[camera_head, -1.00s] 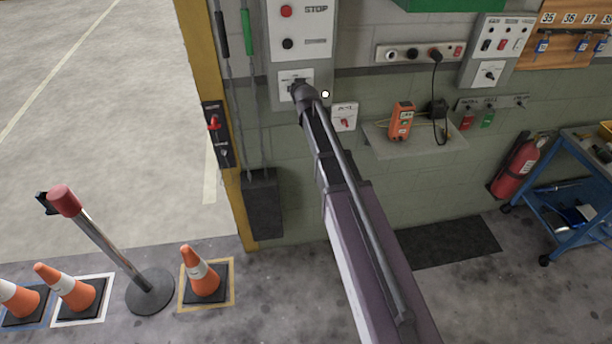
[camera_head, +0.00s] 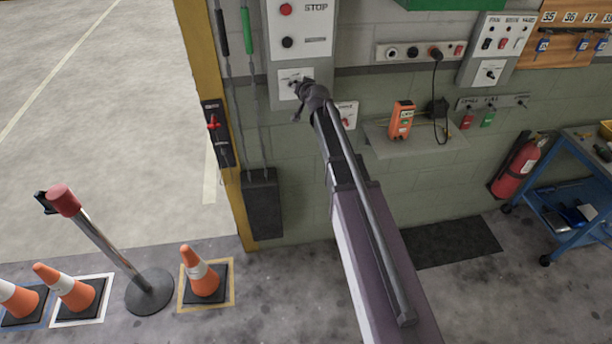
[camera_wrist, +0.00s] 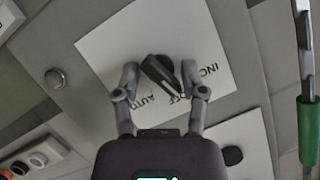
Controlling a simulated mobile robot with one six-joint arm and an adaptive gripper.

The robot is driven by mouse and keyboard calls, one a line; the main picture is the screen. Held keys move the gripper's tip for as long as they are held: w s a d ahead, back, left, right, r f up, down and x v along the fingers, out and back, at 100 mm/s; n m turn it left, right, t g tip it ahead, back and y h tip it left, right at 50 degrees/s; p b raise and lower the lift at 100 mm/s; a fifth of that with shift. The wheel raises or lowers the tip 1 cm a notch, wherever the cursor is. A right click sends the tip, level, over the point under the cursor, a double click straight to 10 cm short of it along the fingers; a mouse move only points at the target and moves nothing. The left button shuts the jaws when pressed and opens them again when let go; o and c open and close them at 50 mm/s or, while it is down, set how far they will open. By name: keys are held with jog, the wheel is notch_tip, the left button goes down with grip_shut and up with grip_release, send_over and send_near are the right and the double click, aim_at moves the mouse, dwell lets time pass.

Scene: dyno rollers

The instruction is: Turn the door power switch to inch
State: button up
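The door power switch is a black rotary knob (camera_wrist: 163,76) on a white plate (camera_wrist: 110,45) in the wrist view. The plate reads INC, cut short or covered, OFF and AUTO. The knob's bar slants down-right, its lower end by OFF. My gripper (camera_wrist: 160,76) has its two fingers spread on either side of the knob; I cannot tell whether either touches it. In the head view the white plate (camera_head: 286,78) shows under the STOP panel, with my gripper (camera_head: 298,98) in front of its right part.
A red STOP button (camera_head: 286,10) and a black button (camera_head: 288,43) sit above. Another switch plate (camera_head: 349,112) is close at right, partly behind my arm. A shelf (camera_head: 420,140) holds an orange device (camera_head: 401,119).

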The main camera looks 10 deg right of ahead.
jog(key=shift+d+f+m+t+y+b, duration=0.15)
jog(key=shift+m+t+y+b, duration=0.25)
jog(key=shift+m+y+b, duration=0.9)
jog(key=a+r+p+v, duration=0.1)
jog(key=p+v, duration=0.4)
jog(key=v, duration=0.9)
jog(key=s+a+f+n+g+b, duration=0.2)
jog(key=s+f+g+b, duration=0.2)
jog(key=f, duration=0.6)
jog(key=s+a+f+n+g+b, duration=0.3)
jog(key=s+f+b, duration=0.4)
jog(key=f, duration=0.3)
jog(key=shift+s+a+f+g, duration=0.2)
jog(key=shift+s+f+g, duration=0.1)
jog(key=shift+s+g, duration=0.35)
jog(key=shift+s, duration=0.1)
jog(key=s+d+f+g+h, duration=0.2)
jog(key=s+g, duration=0.1)
jog(key=s, duration=0.4)
jog(key=s+d+f+n+g+h, duration=0.1)
jog(key=s+f+g+h, duration=0.1)
jog(key=s, duration=0.5)
jog(key=shift+d+f+g+h, duration=0.15)
jog(key=shift+d+g+h, duration=0.3)
jog(key=shift+g, duration=0.2)
